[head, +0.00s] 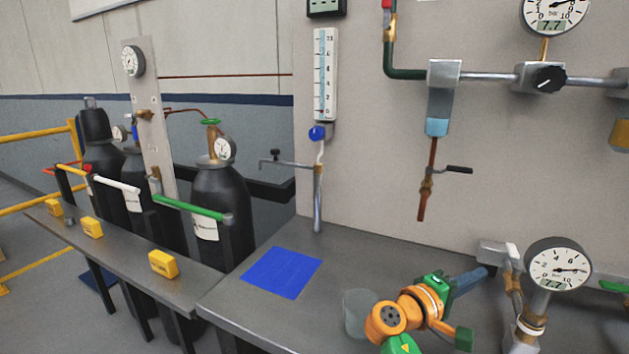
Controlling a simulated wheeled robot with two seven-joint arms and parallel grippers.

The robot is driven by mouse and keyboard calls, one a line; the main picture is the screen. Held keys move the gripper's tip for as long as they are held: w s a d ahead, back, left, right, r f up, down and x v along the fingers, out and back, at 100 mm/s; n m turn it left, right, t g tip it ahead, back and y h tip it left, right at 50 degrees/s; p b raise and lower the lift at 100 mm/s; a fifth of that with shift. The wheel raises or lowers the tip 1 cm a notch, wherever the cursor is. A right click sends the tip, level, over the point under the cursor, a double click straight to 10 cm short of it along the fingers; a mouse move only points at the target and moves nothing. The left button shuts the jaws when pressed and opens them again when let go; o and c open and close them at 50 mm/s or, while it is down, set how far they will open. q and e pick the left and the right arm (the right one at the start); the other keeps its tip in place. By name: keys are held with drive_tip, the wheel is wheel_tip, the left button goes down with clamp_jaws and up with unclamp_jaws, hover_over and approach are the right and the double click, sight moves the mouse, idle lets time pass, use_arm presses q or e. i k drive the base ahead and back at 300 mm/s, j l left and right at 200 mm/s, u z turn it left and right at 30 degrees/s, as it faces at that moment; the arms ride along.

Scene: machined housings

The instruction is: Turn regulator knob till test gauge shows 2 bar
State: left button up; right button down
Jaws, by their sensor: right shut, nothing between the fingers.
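The black regulator knob (548,78) sits on a grey block in the pipe on the wall panel at upper right. A round gauge (556,8) above it, cut by the top edge, reads about 7.7. Another round gauge (558,265), probably the test gauge, stands on a fitting over the bench at lower right. My right gripper (478,277), on an orange and green arm, is shut and empty over the bench, left of the lower gauge and well below the knob. My left gripper is out of view.
A clear cup (358,312) stands beside my right arm. A blue mat (282,272) lies on the bench (235,310). A black-handled valve (459,169) hangs below the filter. Black gas cylinders (222,185) stand behind a lower bench at left. The mid-bench is clear.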

sight(550, 79)
drive_tip(key=k+j, duration=0.95)
drive_tip(key=k, duration=0.1)
